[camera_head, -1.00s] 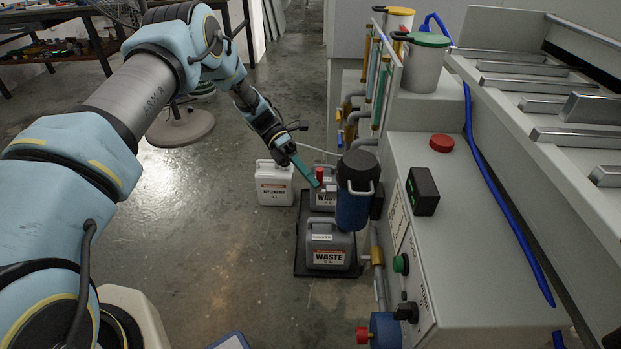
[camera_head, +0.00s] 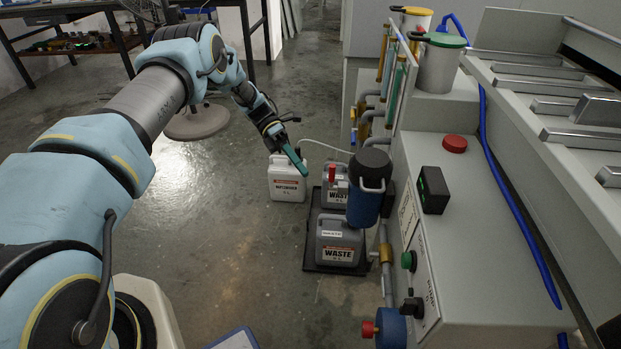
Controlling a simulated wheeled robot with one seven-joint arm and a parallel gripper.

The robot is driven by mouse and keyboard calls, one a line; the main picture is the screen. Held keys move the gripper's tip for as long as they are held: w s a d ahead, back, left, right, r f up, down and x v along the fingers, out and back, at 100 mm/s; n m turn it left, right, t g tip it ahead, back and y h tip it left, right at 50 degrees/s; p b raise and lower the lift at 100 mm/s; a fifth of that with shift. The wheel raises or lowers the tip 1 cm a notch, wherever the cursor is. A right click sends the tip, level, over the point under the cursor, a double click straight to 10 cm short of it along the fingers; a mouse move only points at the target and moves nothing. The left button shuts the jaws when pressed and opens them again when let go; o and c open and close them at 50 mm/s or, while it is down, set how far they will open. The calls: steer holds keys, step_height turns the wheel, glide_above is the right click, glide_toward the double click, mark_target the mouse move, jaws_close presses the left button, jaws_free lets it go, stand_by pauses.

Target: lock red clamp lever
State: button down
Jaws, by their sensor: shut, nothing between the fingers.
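A small red upright part (camera_head: 332,173), which looks like the red clamp lever, stands at the top of the rear grey waste can (camera_head: 335,192). It is too small to tell whether it is locked. My gripper (camera_head: 303,172), with teal fingers, is shut and empty. It points down and right, just left of the red part with a visible gap between them in the picture. The fingertips show in front of the white can.
A white can (camera_head: 287,184) stands left of the waste cans. A front waste can (camera_head: 338,241) stands on a black tray (camera_head: 312,262). A blue cylinder with a black lid (camera_head: 366,205) and the grey machine (camera_head: 480,240) are close on the right.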

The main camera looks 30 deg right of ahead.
steer(key=shift+w, duration=0.9)
steer(key=w+a+r+m+t, duration=0.3)
steer(key=a+r+t, duration=0.15)
steer(key=a, duration=0.45)
steer(key=w+a+r+m+t, duration=0.3)
steer(key=w+a+r, duration=0.15)
steer(key=a, duration=0.35)
steer(key=s+a+r+m+t, duration=0.3)
steer(key=a, duration=0.5)
steer(key=s+a+r+m+t, duration=0.2)
steer(key=s+a+r+m, duration=0.15)
steer(key=a, duration=0.35)
steer(key=s+a+r+m+t, duration=0.2)
steer(key=s+a+m+t, duration=0.15)
steer(key=a, duration=0.45)
steer(key=w+d+p+v, duration=0.1)
steer(key=w+p+v, duration=0.2)
steer(key=p+v, duration=1.2)
steer(key=shift+s+r+g+y, duration=0.3)
steer(key=shift+s+y, duration=0.1)
steer(key=shift+s, duration=0.1)
